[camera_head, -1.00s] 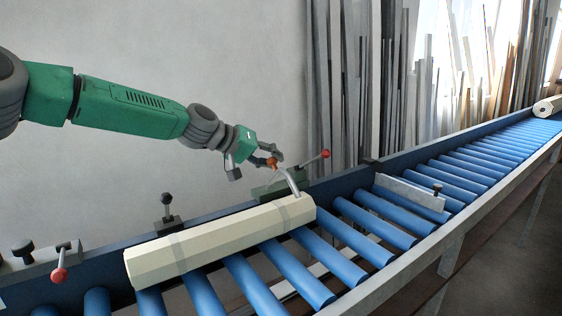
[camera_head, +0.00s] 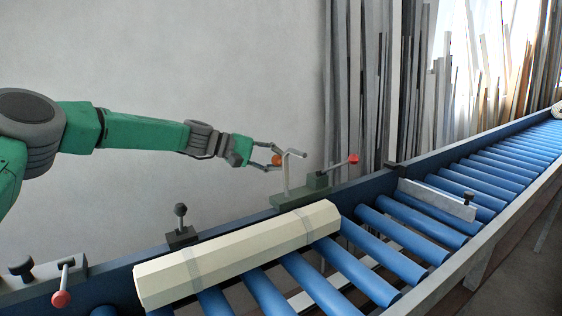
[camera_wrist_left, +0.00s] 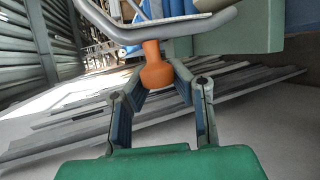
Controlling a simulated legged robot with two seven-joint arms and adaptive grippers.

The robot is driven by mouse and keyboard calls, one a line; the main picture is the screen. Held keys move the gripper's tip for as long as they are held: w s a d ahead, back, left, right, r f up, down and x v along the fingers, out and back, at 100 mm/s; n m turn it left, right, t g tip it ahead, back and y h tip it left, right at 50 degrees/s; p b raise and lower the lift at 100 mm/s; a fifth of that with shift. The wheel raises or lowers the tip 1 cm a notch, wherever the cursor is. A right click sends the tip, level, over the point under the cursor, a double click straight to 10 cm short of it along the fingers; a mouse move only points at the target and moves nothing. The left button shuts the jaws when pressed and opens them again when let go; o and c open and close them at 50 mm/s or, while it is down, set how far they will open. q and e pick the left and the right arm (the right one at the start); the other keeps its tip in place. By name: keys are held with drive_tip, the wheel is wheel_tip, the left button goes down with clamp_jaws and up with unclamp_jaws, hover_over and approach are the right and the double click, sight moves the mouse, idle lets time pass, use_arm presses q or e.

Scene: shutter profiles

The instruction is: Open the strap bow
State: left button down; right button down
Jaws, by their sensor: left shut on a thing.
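The strap bow (camera_head: 287,178) is a grey bent bar rising from a green base (camera_head: 290,195) on the conveyor's back rail. It stands upright, clear of the bundle of pale profiles (camera_head: 235,257), which lies on the rollers. An orange knob (camera_head: 277,160) sits at the bow's upper end. My left gripper (camera_head: 274,154) is shut on this knob, coming in from the left. In the left wrist view the orange knob (camera_wrist_left: 156,68) sits between the fingers, with the grey bow (camera_wrist_left: 200,27) just beyond. My right gripper is not in view.
A red-knobbed lever (camera_head: 353,159) stands right of the bow's base. A black-knobbed clamp (camera_head: 181,225) and another red-knobbed lever (camera_head: 61,298) sit along the back rail. A metal plate (camera_head: 436,199) stands across the blue rollers. Long profiles lean on the wall behind.

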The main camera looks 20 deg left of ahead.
use_arm(q)
drive_tip(key=shift+w+a+f, duration=0.1)
drive_tip(key=shift+a+f, duration=0.1)
drive_tip(key=shift+a, duration=0.15)
drive_tip(key=c, duration=1.3)
unclamp_jaws()
drive_tip(key=shift+r, duration=0.1)
drive_tip(key=v, duration=1.2)
drive_tip(key=shift+s+a, duration=0.3)
drive_tip(key=shift+a, duration=0.05)
drive_tip(key=shift+f, duration=0.25)
